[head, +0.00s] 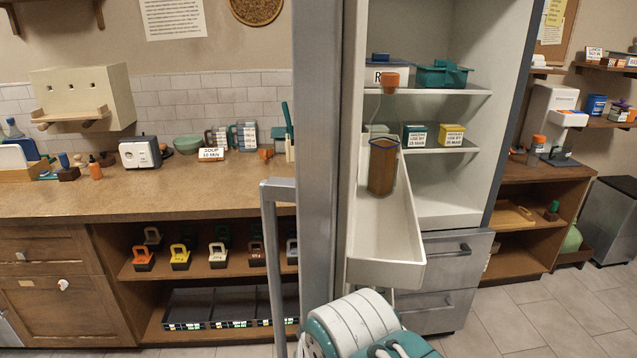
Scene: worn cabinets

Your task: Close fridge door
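The fridge door (322,130) stands open and is seen nearly edge-on in the middle of the head view. Its long grey handle (272,250) is on the left side of the door. A white door bin (400,252) on the inner side holds a bottle (383,165) with an orange cap. The fridge interior (428,195) shows to the right, behind the bin. A white and teal part of my arm is at the bottom centre, below the bin, close to the door. My gripper's fingers cannot be made out.
Fridge shelves hold a teal pot (443,74) and small boxes. Grey drawers (452,250) sit below. A wooden counter (150,190) with many items is left of the door; a wooden cabinet (535,190) is at right. Tiled floor (520,315) is clear at bottom right.

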